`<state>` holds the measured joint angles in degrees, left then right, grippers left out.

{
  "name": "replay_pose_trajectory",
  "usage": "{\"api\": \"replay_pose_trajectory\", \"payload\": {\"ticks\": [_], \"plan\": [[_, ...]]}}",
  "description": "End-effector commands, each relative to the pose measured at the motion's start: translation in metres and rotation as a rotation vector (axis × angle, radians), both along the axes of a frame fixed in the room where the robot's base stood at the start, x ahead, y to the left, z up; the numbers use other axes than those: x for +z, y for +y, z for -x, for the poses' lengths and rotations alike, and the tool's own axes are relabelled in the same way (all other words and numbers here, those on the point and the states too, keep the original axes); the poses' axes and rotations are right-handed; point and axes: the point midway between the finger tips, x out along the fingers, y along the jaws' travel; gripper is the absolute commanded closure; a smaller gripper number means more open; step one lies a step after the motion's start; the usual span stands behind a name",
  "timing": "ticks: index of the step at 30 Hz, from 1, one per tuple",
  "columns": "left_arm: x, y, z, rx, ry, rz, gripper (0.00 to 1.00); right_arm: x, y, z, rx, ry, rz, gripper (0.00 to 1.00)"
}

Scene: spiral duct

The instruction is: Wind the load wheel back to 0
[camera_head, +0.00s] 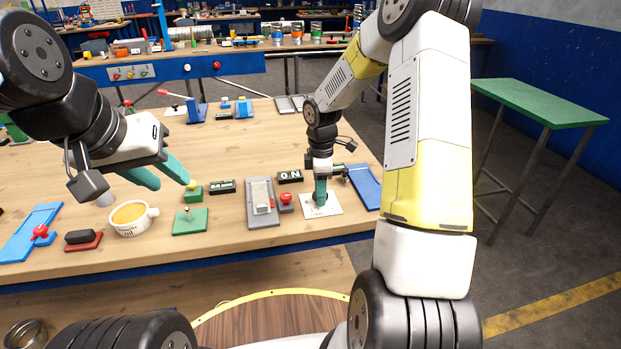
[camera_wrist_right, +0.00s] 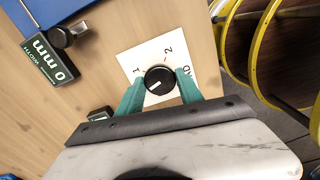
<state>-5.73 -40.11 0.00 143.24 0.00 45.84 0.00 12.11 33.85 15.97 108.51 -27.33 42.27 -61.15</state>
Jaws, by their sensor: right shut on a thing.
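A black round knob (camera_wrist_right: 159,80) with a short white pointer mark sits on a white card (camera_wrist_right: 150,58) printed with 1, 2 and a partly hidden word. The pointer mark faces lower left in the wrist view. The card (camera_head: 334,208) lies near the table's front right. My right gripper (camera_head: 320,197) points down over it; in the wrist view its teal fingers (camera_wrist_right: 160,90) are shut on the knob from both sides. The fingers and wrist hide part of the card. My left gripper (camera_head: 168,182) is open and empty above the table at the left.
A display reading 0 mm (camera_wrist_right: 48,61) and a blue plate (camera_head: 364,188) lie beside the card. A yellow-filled cup (camera_head: 131,218) is below my left gripper.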

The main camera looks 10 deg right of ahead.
Motion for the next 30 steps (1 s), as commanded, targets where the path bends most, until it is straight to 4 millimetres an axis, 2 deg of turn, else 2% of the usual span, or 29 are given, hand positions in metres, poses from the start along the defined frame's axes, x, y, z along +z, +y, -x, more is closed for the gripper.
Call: {"api": "replay_pose_trajectory", "payload": {"ticks": [18, 30], "plan": [[0.0, 0.0, 0.0, 0.0, 0.0, 0.0, 0.64, 0.0012, -0.0007, -0.0016, 0.577, -0.005, 0.001, 0.97], [0.0, 0.0, 0.0, 0.0, 0.0, 0.0, 0.64, 0.0012, -0.0004, -0.0019, 0.853, -0.006, 0.001, 0.97]]}}
